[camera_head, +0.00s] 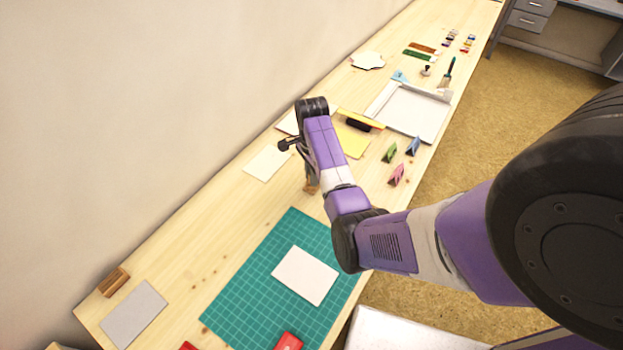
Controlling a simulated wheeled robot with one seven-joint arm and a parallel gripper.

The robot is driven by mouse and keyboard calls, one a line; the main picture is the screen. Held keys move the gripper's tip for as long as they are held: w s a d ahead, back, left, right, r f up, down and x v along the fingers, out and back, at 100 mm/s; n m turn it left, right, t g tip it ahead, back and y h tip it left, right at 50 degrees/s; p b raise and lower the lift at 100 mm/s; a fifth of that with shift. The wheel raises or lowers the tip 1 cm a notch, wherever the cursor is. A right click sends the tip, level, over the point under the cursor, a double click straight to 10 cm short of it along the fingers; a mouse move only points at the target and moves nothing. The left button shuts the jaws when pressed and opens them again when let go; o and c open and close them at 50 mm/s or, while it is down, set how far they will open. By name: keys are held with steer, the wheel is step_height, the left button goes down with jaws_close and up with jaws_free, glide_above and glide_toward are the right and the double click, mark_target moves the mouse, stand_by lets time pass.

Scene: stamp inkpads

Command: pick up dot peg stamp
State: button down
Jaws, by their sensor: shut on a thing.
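My gripper (309,172) points down over the workbench, left of my forearm and mostly hidden behind it. It is shut on a small tan wooden piece, which looks like the dot peg stamp (311,187). Only a sliver of the stamp shows beside my arm. Its stamping face cannot be made out, and I cannot tell whether it touches the table.
A green cutting mat (236,303) with a white card (305,275) lies in front. Pink, green and blue folded pieces (397,174) stand right of my arm. A white tray (417,112) lies farther back. A wooden block (113,282) sits front left. The wall borders the bench's left.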

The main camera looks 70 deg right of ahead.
step_height(320, 180, up, 20)
steer(key=p, duration=0.5)
stand_by(0.5)
steer(key=c, duration=1.9)
jaws_free()
jaws_close()
